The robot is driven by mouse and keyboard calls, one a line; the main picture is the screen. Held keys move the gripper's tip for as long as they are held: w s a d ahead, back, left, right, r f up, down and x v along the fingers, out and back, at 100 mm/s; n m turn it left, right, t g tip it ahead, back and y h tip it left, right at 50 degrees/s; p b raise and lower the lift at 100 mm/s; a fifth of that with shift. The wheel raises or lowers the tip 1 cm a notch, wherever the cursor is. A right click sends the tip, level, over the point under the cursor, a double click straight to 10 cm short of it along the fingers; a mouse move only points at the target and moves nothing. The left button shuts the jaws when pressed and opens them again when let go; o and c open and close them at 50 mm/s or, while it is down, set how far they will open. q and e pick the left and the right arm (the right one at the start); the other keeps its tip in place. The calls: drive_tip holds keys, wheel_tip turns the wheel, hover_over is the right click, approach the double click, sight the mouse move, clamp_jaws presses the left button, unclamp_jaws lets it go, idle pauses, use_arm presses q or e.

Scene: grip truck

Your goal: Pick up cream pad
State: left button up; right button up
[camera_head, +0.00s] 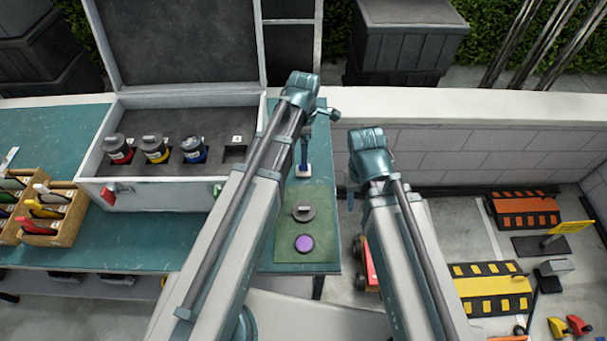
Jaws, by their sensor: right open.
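A small pale, cream-white piece (303,171) lies on the teal table at the far edge of the green mat (325,225). A dark blue upright part (305,143) stands over it; I cannot tell whether the two are joined. My right arm comes up from the bottom right. A small part of my right gripper (350,200) shows beside its bent joint, just right of the mat. It is open and apart from the pale piece.
An open grey case (140,188) holds red, yellow and blue jars; one slot is empty. A purple disc (304,243) and a grey round piece (303,213) lie on the mat. Wooden boxes (50,235) stand left. Ramps and a low wall are at right.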

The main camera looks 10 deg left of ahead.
use_arm(q)
drive_tip(key=b, duration=0.3)
hover_over(303, 168)
drive_tip(key=shift+w+d+f, duration=0.1)
drive_tip(key=shift+w+f, duration=0.05)
drive_tip(key=shift+f, duration=0.95)
drive_tip(key=shift+w+f, duration=0.1)
drive_tip(key=shift+f, duration=1)
drive_tip(key=shift+f, duration=0.1)
drive_tip(key=f+b, duration=0.5)
drive_tip(key=shift+w+b, duration=0.2)
drive_tip(key=shift+b, duration=0.1)
clamp_jaws()
drive_tip(key=shift+r, duration=0.1)
